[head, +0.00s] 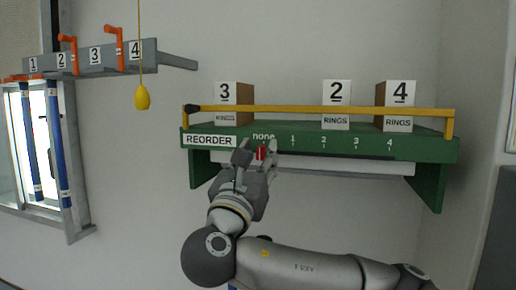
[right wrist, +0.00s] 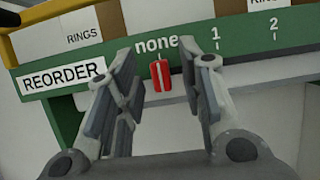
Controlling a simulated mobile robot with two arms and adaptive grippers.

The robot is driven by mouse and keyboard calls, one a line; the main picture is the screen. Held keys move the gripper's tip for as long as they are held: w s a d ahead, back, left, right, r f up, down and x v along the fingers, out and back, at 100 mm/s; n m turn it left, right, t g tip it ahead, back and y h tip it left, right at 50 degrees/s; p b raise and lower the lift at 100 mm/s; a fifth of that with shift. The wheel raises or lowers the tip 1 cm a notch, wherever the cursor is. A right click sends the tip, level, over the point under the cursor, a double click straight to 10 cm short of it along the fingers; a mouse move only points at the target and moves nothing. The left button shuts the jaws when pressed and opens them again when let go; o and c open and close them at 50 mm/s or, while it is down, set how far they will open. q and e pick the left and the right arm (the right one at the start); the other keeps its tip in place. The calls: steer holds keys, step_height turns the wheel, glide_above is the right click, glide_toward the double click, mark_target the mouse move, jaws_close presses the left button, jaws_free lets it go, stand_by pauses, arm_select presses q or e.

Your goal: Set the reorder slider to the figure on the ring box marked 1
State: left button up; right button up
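The reorder slider is a small red knob (head: 262,153) under the word "none" on the green shelf front (head: 425,149). The knob also shows in the right wrist view (right wrist: 160,75), at "none", left of the marks 1 and 2. My right gripper (head: 256,156) is open in front of the knob, with one finger on each side of it in the right wrist view (right wrist: 166,78). I cannot tell whether a finger touches it. Ring boxes marked 3 (head: 226,92), 2 (head: 337,92) and 4 (head: 400,93) stand on the shelf. No ring box marked 1 shows. My left gripper is out of view.
A yellow rail (head: 290,109) runs across the shelf front, before the boxes. Between boxes 3 and 2 is a gap. At left, a grey rack (head: 110,60) numbered 1 to 4 has orange hooks and blue rods (head: 58,145). A yellow pull (head: 142,98) hangs on a cord.

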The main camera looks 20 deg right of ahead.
jaws_close()
stand_by(0.3)
